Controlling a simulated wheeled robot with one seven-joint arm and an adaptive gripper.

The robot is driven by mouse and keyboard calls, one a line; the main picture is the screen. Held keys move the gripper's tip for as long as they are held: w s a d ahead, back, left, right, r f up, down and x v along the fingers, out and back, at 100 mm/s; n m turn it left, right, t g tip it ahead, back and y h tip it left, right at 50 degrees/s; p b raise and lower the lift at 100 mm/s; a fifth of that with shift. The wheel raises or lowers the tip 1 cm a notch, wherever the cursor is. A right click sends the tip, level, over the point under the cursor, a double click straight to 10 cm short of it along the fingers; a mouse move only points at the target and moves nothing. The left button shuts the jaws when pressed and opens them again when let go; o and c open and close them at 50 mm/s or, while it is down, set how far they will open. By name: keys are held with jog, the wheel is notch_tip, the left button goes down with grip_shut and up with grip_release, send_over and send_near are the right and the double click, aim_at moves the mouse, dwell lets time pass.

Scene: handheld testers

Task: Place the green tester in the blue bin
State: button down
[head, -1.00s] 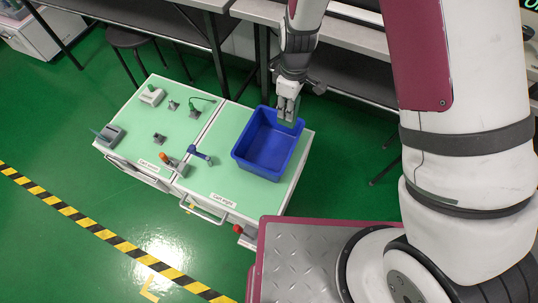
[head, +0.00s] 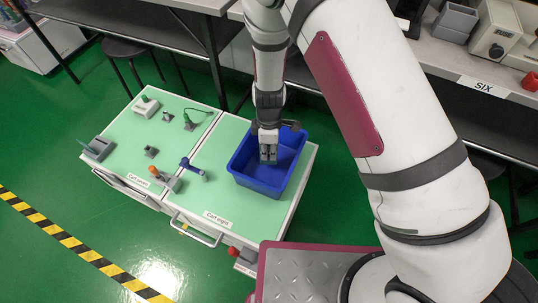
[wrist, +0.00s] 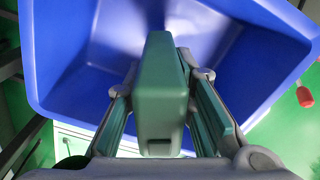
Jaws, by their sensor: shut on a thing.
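The blue bin (head: 246,183) stands on the right cart top, and its walls also fill much of the wrist view (wrist: 60,60). My gripper (head: 268,155) is over the bin, pointing down into its opening. In the wrist view my gripper (wrist: 165,110) is shut on the green tester (wrist: 160,85), a rounded green block between the two fingers. The bin's inside shows beyond the tester. In the head view the tester is mostly hidden by the gripper. I cannot tell whether it touches the bin floor.
The bin sits on the cart marked "Cart eight" (head: 212,205). The left cart (head: 125,155) holds several small testers. A blue-handled tool (head: 190,168) and an orange-topped tester (head: 160,177) lie left of the bin. A bench (head: 440,65) stands behind.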

aim_at(269, 154)
jog(key=shift+f+b, duration=0.45)
jog(key=shift+f, duration=1.05)
jog(key=shift+f, duration=0.15)
jog(key=c, duration=1.4)
grip_release()
jog(key=shift+o, duration=0.2)
notch_tip(269, 154, up, 12)
jog(key=p, duration=0.4)
jog(key=shift+r, duration=0.2)
